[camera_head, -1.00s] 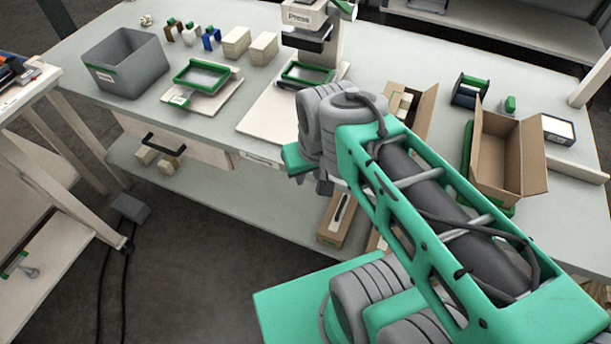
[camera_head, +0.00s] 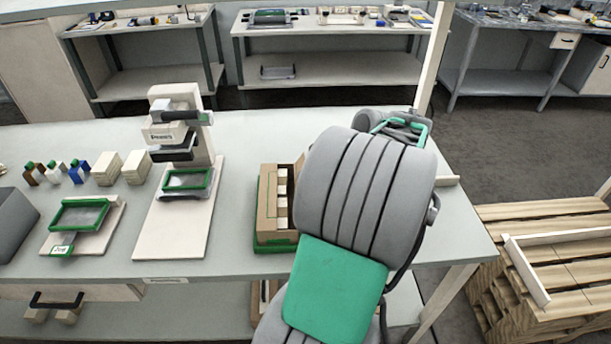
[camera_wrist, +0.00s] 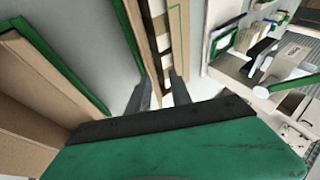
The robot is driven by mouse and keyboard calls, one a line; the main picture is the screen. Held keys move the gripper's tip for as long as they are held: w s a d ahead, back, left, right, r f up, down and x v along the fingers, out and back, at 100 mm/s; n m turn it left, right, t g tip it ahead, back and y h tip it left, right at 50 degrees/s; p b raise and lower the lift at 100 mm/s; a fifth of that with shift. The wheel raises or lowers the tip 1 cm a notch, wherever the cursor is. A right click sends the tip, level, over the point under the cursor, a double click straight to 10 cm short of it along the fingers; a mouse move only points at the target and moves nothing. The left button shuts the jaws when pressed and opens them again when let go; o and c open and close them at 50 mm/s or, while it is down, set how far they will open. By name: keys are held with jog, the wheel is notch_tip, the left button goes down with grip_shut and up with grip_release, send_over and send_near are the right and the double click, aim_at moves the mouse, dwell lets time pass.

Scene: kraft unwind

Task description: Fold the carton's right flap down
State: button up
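In the wrist view, tan carton walls (camera_wrist: 22,75) and a long flap edge run along the left side, beside a green edge (camera_wrist: 65,55). They look like the open empty carton, but only part is in view and I cannot tell which flap shows. In the head view my arm hides that carton.
A second carton (camera_head: 266,212) holding pale blocks stands left of my arm; it also shows in the wrist view (camera_wrist: 181,45). The press (camera_head: 178,135) and a green-framed tray (camera_head: 80,215) stand farther left. Wooden pallets (camera_head: 545,255) lie right of the table.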

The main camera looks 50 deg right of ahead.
jog(key=shift+m+t, duration=0.3)
jog(key=w+f, duration=0.1)
jog(key=f, duration=0.1)
jog(key=w+d+f, duration=0.1)
jog(key=w+f, duration=0.1)
jog(key=f, duration=0.1)
jog(key=shift+w+d+f+p, duration=0.1)
jog(key=shift+d+f+p, duration=0.05)
jog(key=shift+f+p, duration=0.25)
jog(key=shift+c, duration=0.2)
grip_shut()
dwell(0.7)
